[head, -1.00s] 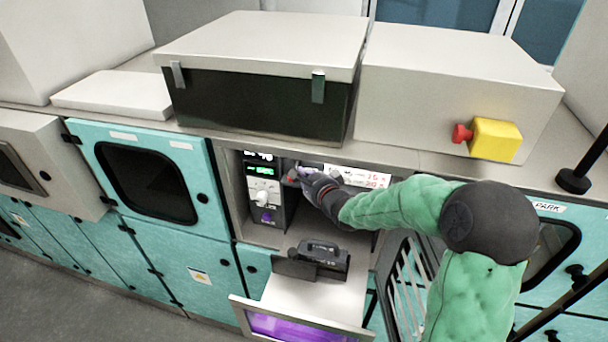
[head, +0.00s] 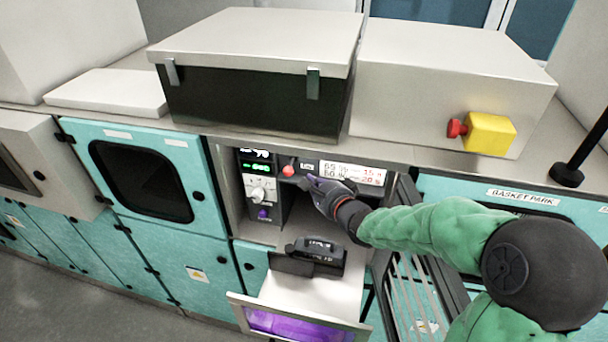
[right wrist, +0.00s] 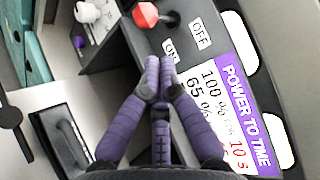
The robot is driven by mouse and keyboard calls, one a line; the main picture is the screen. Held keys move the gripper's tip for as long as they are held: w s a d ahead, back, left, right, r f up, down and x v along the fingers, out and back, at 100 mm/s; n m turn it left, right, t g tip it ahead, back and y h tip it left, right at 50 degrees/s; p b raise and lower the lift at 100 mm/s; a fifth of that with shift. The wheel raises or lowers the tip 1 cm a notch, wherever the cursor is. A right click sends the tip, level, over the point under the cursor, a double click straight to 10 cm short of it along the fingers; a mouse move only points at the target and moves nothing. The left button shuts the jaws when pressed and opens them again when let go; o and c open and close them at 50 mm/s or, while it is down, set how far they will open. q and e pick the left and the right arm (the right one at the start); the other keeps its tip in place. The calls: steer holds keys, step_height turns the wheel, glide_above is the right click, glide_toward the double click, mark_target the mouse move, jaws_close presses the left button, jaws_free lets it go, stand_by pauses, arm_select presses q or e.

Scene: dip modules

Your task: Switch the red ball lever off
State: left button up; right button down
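The red ball lever (head: 288,170) sits on the dark upper panel inside the open bay. In the right wrist view its red ball (right wrist: 145,15) is at the top on a short dark stem, with an OFF label (right wrist: 201,33) and an ON label (right wrist: 170,47) near it. My right gripper (head: 305,184) is just right of and below the ball, apart from it. In the right wrist view its purple fingers (right wrist: 160,62) meet at the tips with nothing between them. My left gripper is not in view.
A black device (head: 316,250) stands on the pulled-out tray (head: 315,290) below. A barred door (head: 405,275) hangs open at right. Large boxes stand on top.

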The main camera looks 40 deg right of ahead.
steer(key=shift+v, duration=2)
steer(key=shift+d, duration=0.1)
